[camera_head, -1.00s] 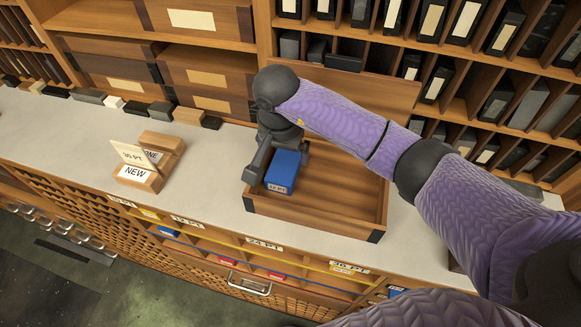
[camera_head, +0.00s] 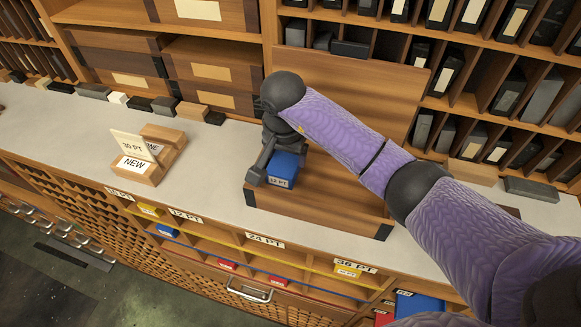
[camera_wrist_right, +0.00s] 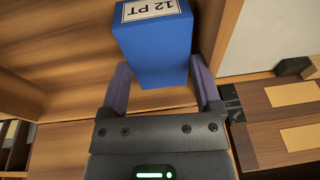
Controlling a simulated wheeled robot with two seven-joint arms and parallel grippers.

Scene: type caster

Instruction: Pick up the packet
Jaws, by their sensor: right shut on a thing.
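The packet (camera_head: 283,171) is a blue box with a white "12 PT" label. It is inside or just above the left end of the open wooden box on the counter; I cannot tell whether it touches the floor of the box. My right gripper (camera_head: 267,160) is at the packet, with one dark finger showing on its left side. In the right wrist view the packet (camera_wrist_right: 154,48) sits between the two fingers of the right gripper (camera_wrist_right: 162,85), which is shut on it. My left gripper is not in view.
The wooden box (camera_head: 318,208) has low front walls and a raised back panel (camera_head: 365,95). A wooden "NEW" sign block (camera_head: 140,168) stands on the counter to the left. Label-fronted shelves rise behind.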

